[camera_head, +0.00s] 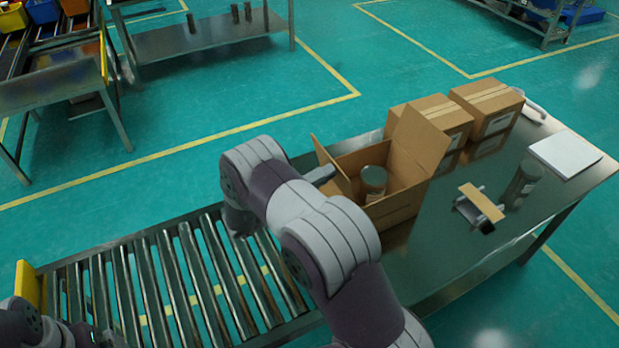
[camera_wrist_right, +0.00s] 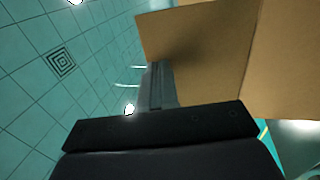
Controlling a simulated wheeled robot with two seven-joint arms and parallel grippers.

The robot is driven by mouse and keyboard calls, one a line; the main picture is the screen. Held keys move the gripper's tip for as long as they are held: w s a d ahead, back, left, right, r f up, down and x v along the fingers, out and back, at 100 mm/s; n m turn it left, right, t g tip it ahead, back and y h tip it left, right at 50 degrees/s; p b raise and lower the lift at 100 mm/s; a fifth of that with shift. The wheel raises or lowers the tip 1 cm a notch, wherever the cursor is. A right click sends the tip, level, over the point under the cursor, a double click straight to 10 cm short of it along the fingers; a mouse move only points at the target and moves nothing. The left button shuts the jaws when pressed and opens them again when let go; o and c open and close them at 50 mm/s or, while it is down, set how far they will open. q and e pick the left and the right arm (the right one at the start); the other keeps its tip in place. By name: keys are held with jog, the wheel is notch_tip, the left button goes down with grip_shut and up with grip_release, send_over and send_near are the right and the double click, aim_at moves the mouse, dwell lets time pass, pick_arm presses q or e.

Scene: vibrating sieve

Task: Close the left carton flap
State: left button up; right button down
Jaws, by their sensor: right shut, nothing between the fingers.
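The open brown carton (camera_head: 400,208) stands on the metal table beside the roller end. Its left flap (camera_head: 331,165) stands up and leans outward, and a wide flap (camera_head: 420,139) stands up on its right side. A grey can (camera_head: 373,182) is inside. My right gripper (camera_head: 322,175) is shut and empty at the outer left side of the left flap. In the right wrist view the shut fingers (camera_wrist_right: 158,85) lie close beside a brown cardboard panel (camera_wrist_right: 200,55); I cannot tell whether they touch. My left gripper cannot be made out; only dark arm parts show at lower left.
Two closed cartons (camera_head: 487,106) (camera_head: 435,115) stand behind the open one. A small fixture with a tan strip (camera_head: 481,203), a dark cylinder (camera_head: 523,184) and a white pad (camera_head: 565,155) are to the right. The roller conveyor (camera_head: 170,285) extends left and is empty.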

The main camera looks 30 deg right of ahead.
jog(key=shift+d+r, duration=0.1)
dwell(0.3)
jog(key=d+r+y+p, duration=0.1)
jog(key=p, duration=0.2)
jog(key=d+y+p, duration=0.1)
jog(key=p, duration=0.2)
jog(key=d+r+y+p, duration=0.1)
jog(key=y+p, duration=0.1)
jog(key=p, duration=0.1)
jog(key=shift+s+d+r, duration=0.25)
jog(key=shift+d+r, duration=0.05)
jog(key=shift+r, duration=0.05)
jog(key=shift+s+d+f+t+y+p, duration=0.2)
jog(key=shift+d+f+y+p, duration=1.25)
jog(key=shift+d, duration=0.65)
jog(key=shift+s+d+f+t+y+p, duration=0.25)
jog(key=shift+d+f+y+p, duration=0.9)
jog(key=shift+d+f+p, duration=0.6)
jog(key=shift+s+d+f+t+y+p, duration=0.2)
jog(key=shift+d+f+y+p, duration=1.3)
jog(key=shift+d, duration=0.9)
jog(key=shift+r, duration=0.15)
jog(key=shift+r+p, duration=0.1)
jog(key=shift+p, duration=0.2)
